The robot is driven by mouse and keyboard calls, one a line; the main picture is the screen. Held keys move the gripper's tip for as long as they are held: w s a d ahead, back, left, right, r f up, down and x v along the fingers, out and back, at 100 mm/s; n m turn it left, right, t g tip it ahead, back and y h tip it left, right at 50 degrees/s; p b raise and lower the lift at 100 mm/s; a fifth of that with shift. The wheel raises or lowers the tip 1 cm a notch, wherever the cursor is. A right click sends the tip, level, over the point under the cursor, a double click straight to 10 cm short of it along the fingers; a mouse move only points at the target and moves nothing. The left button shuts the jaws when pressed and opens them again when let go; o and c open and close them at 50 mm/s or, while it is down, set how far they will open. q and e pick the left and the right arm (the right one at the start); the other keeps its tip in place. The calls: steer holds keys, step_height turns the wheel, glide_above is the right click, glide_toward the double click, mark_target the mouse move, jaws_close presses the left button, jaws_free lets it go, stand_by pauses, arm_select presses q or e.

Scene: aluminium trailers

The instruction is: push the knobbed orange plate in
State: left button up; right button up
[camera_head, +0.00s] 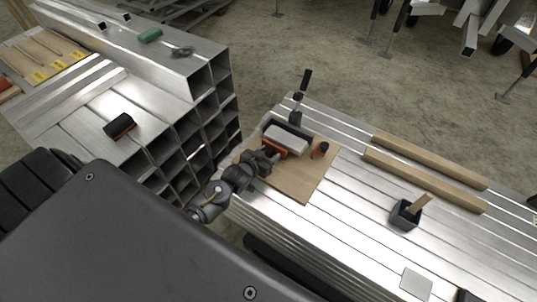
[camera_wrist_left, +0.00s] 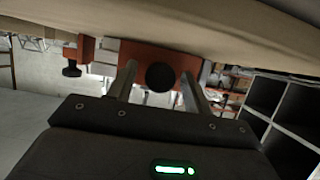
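The orange plate (camera_head: 273,147) is on the front of a dark fixture with a pale grey block (camera_head: 287,139), on a wooden board (camera_head: 304,185). In the left wrist view the orange plate (camera_wrist_left: 196,66) runs across the upper middle, with a round black knob (camera_wrist_left: 160,76) on it. My left gripper (camera_head: 268,157) is at the plate's near side and hides part of it. In the wrist view its two fingers (camera_wrist_left: 159,72) stand apart, one on each side of the knob, with gaps visible; contact with the plate cannot be told. My right gripper is not in view.
A small orange part with a black knob (camera_head: 321,149) sits right of the fixture. A black-handled clamp (camera_head: 300,92) stands behind it. Wooden bars (camera_head: 425,172) and a mallet (camera_head: 408,212) lie to the right. Stacked square tubes (camera_head: 205,120) stand left of my arm.

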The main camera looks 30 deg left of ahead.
arm_select(q)
steer(key=shift+s+r, duration=0.1)
steer(key=shift+s, duration=0.2)
steer(key=p+v, duration=0.1)
steer(key=v, duration=0.9)
steer(key=shift+s, duration=0.1)
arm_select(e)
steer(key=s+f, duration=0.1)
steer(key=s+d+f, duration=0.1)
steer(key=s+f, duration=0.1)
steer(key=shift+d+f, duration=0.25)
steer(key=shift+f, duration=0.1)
